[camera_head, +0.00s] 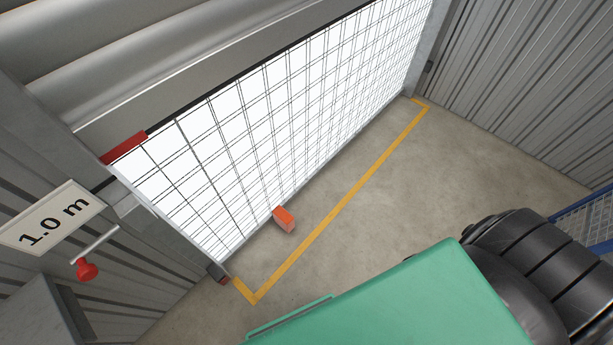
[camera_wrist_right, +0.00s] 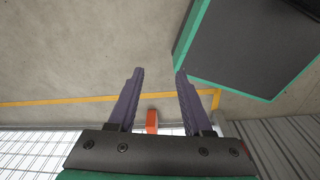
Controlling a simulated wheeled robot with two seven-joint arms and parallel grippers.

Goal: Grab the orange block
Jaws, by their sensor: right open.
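The orange block (camera_head: 284,220) lies on the concrete floor in the head view, close to the foot of the white grid gate and inside the yellow line. It also shows in the right wrist view (camera_wrist_right: 152,121), low in the picture between my fingers, partly cut off by the gripper's body. My right gripper (camera_wrist_right: 158,72) is open and empty, with its two dark fingers apart. The block looks farther off than the fingers, and I see no contact. My left gripper is in neither view.
The bright grid gate (camera_head: 260,130) stands just behind the block. A yellow floor line (camera_head: 335,210) runs in front of it. A "1.0 m" sign (camera_head: 50,220) and a red knob (camera_head: 87,271) are at the left. Open floor (camera_head: 400,190) lies to the right of the line.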

